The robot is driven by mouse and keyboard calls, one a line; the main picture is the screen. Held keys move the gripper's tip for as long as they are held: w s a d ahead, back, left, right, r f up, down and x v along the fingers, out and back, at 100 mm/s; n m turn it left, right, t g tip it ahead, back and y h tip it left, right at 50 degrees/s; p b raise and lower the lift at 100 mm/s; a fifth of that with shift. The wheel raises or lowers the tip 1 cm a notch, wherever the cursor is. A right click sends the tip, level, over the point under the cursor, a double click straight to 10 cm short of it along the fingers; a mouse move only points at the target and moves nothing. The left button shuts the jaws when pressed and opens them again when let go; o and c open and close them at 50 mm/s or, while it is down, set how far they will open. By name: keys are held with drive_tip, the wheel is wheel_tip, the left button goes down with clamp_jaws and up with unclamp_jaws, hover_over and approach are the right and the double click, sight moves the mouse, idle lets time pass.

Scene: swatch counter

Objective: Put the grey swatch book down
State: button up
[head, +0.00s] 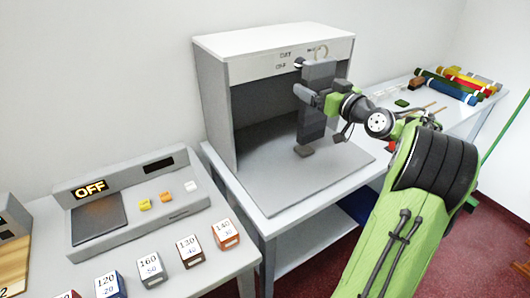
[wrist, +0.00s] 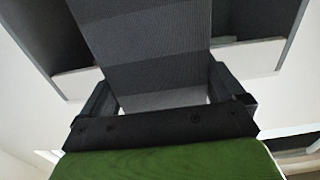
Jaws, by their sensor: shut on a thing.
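The grey swatch book (head: 313,122) is a long dark grey strip, upright in the mouth of the light booth. My gripper (head: 318,98) comes in from the right and is shut on it. In the wrist view the swatch book (wrist: 155,45) runs up from between the fingers of my gripper (wrist: 162,95), in bands of differing grey. A small dark brown-grey piece (head: 304,151) shows at the strip's lower end, over the booth floor; I cannot tell whether it touches the floor or is part of the book.
The light booth (head: 212,95) stands on a white table; its grey floor (head: 265,180) is otherwise clear. At left is a console (head: 140,212) reading OFF, with several numbered boxes (head: 153,268) before it. Coloured rolls (head: 455,88) lie on the back right table.

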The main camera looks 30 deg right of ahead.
sight(317, 122)
drive_tip(key=f+b, duration=0.1)
drive_tip(key=f, duration=0.2)
drive_tip(key=f+b, duration=0.1)
drive_tip(key=f, duration=0.2)
drive_tip(key=f+b, duration=0.1)
drive_tip(key=f, duration=0.2)
drive_tip(key=shift+d+f, duration=0.3)
drive_tip(key=shift+f, duration=0.1)
drive_tip(key=shift+f, duration=0.15)
drive_tip(key=o, duration=0.8)
drive_tip(key=shift+b, duration=0.3)
